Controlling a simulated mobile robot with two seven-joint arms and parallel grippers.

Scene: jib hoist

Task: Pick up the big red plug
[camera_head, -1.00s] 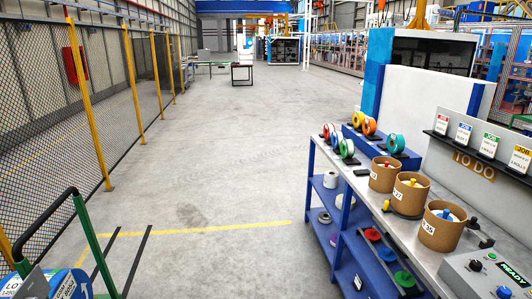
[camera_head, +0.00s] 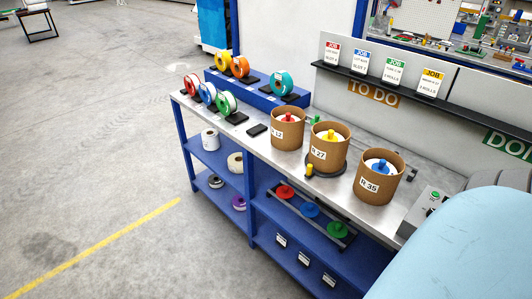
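A wide red plug (camera_head: 284,192) lies on the lower shelf of the workbench, in a row with a blue plug (camera_head: 309,209) and a green plug (camera_head: 335,229) on a dark rack. A smaller red plug (camera_head: 289,118) sits in the top of the brown drum marked 12 (camera_head: 287,132) on the bench top. Neither of my grippers is in view.
The blue-framed bench (camera_head: 250,175) carries several coloured spools on its far end and a control box (camera_head: 428,208) on its near end. Job cards stand on a ledge (camera_head: 375,74) behind. The floor (camera_head: 90,150) left of the bench is open. A large pale-blue rounded shape, possibly my arm, covers the lower right corner.

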